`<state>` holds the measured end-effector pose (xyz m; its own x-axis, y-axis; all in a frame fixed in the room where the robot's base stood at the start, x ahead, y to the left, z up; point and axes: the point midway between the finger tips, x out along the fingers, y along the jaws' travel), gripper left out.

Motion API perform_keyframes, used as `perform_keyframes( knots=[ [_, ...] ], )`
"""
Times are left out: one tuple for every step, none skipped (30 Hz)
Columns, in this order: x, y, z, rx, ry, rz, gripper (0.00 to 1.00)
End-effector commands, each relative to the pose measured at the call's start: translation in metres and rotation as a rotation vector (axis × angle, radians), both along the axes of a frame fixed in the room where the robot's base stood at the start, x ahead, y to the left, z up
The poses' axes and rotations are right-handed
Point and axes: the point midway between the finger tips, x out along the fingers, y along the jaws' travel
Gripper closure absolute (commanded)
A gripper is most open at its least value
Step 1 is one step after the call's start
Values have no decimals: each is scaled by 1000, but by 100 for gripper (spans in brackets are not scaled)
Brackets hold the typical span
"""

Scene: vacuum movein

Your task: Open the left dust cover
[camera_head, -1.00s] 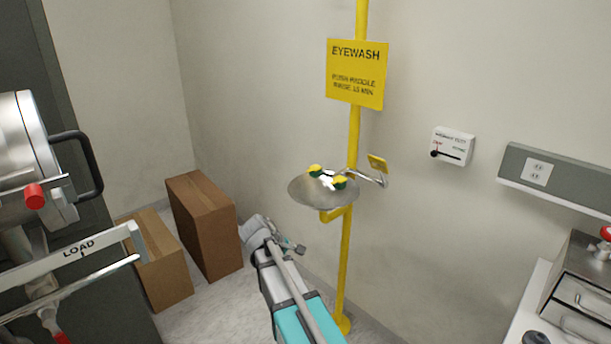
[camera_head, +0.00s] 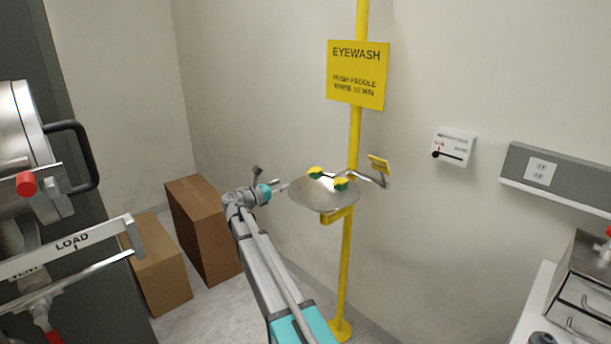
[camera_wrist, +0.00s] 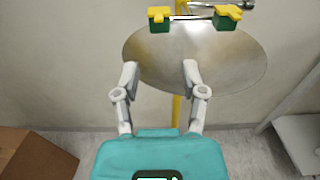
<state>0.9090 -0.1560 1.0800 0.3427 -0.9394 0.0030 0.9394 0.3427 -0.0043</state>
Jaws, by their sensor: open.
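The eyewash bowl (camera_head: 322,195) is a round metal dish on a yellow pole. Two green nozzles with yellow dust covers stand over it. The left dust cover (camera_head: 314,170) and the right dust cover (camera_head: 341,181) both look closed down on their nozzles. In the wrist view the left cover (camera_wrist: 159,13) and right cover (camera_wrist: 228,11) show at the top, beyond my fingers. My gripper (camera_head: 284,187) is just left of the bowl in the head view. In the wrist view my gripper (camera_wrist: 160,70) is open and empty, its fingertips short of the nozzles and apart from them.
A yellow paddle (camera_head: 379,164) on a metal arm is right of the bowl. The yellow pole (camera_head: 346,265) runs to the floor. Cardboard boxes (camera_head: 203,230) stand at left, near metal equipment with a LOAD bar (camera_head: 72,243). A counter (camera_head: 527,310) is at right.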

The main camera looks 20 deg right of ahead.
Motion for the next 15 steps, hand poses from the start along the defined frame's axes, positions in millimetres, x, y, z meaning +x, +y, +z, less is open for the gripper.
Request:
perform_keyframes(
  knots=[
    [0, 0, 0, 0, 0, 0, 46],
    [0, 0, 0, 0, -1, 0, 46],
    [0, 0, 0, 1, -1, 0, 46],
    [-1, 0, 0, 1, -1, -1, 46],
    [-1, 0, 0, 2, -2, -1, 46],
    [-1, 0, 0, 3, -1, -1, 46],
    [-1, -1, 0, 3, -1, -1, 46],
    [-1, -1, 0, 3, -2, -1, 46],
    [0, -1, 0, 3, -2, -1, 46],
    [0, -2, 0, 3, -2, -1, 46],
    [0, -3, 0, 3, -2, -2, 46],
    [1, -4, 0, 3, -2, -2, 46],
    [1, -6, 0, 3, -2, -2, 46],
    [2, -7, 0, 3, -2, -2, 46],
    [3, -10, 0, 4, -3, -3, 46]
  ],
)
